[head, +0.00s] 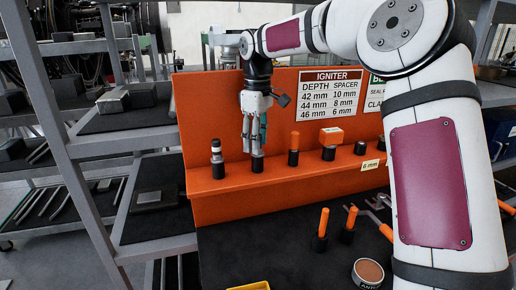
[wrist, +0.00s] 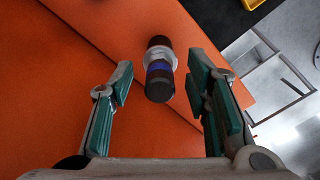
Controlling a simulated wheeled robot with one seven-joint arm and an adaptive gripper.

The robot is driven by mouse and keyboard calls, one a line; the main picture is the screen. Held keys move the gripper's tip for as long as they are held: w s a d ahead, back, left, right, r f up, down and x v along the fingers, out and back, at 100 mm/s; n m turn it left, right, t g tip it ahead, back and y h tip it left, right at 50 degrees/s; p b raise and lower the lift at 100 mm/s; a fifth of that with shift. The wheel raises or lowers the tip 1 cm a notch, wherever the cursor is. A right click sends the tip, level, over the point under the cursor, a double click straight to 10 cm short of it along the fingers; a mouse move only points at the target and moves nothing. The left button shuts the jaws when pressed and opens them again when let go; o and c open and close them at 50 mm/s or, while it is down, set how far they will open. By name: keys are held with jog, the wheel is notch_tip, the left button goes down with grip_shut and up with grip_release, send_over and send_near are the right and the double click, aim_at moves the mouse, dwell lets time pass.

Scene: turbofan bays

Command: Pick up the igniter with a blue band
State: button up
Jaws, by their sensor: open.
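The igniter with a blue band (wrist: 158,68) shows in the wrist view between my two green-padded fingers, towards their tips. It has a dark end, a silver collar, the blue band and a black end. My gripper (head: 255,146) is open, with gaps on both sides of the igniter in the wrist view. In the head view it points down over the orange ledge, above a black holder (head: 257,164). The fingers hide most of what stands there, and the band cannot be made out.
A silver and black part (head: 217,158) stands just left on the ledge. Orange-topped parts (head: 293,150) stand to the right, below the igniter sign (head: 336,95) on the orange panel. Orange-handled pieces (head: 322,228) and a round tin (head: 368,272) are on the dark surface in front.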

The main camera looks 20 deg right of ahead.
jog(key=shift+c, duration=0.6)
grip_shut()
